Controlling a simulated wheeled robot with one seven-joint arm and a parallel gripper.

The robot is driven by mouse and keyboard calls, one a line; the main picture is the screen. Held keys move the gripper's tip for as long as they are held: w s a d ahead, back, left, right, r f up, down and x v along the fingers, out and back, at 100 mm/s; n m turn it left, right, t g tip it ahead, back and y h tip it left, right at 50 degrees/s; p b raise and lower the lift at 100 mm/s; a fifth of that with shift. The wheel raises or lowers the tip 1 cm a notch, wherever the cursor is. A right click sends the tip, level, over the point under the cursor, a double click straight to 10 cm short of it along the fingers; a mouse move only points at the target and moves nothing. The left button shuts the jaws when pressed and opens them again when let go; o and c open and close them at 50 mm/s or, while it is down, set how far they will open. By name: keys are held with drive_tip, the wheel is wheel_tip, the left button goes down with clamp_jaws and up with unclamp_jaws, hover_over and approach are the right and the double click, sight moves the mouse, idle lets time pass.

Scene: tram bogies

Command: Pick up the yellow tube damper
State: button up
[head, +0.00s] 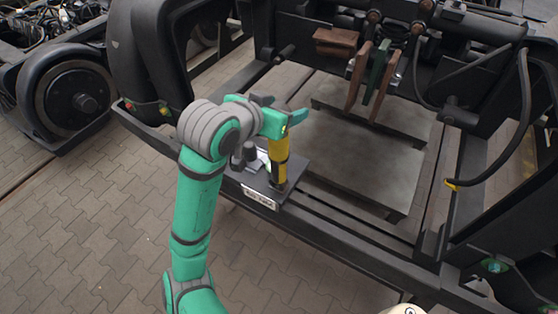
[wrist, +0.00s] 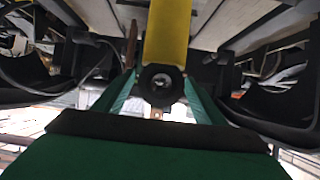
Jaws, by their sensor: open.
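The yellow tube damper (head: 279,152) stands upright on a small dark labelled plate (head: 262,203) on the black bogie frame. Its lower end is dark. My gripper (head: 284,124) is at the top of the damper, with its green fingers open. In the wrist view, the damper's yellow tube (wrist: 167,32) runs up out of the picture and its black ring end lies between the two fingers (wrist: 160,92), one on either side. I cannot tell whether either finger touches it. My gripper hides part of the damper's top in the head view.
The black bogie frame (head: 350,235) surrounds the plate, with grey slabs (head: 360,155) behind it. Brown and green plates (head: 375,75) hang at the back. A black hose (head: 505,150) curves at right. A wheel (head: 75,98) stands at far left. Paving (head: 100,230) is clear in front.

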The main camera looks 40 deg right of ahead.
drive_tip(key=shift+w+d+f, duration=0.35)
drive_tip(key=shift+w+d, duration=0.05)
drive_tip(key=shift+d, duration=0.15)
drive_tip(key=shift+s+d, duration=0.1)
drive_tip(key=shift+s, duration=0.15)
drive_tip(key=shift+c, duration=0.9)
drive_tip(key=shift+w+a, duration=0.1)
drive_tip(key=shift+a, duration=0.1)
clamp_jaws()
drive_tip(key=shift+r, duration=0.1)
drive_tip(key=shift+d, duration=0.1)
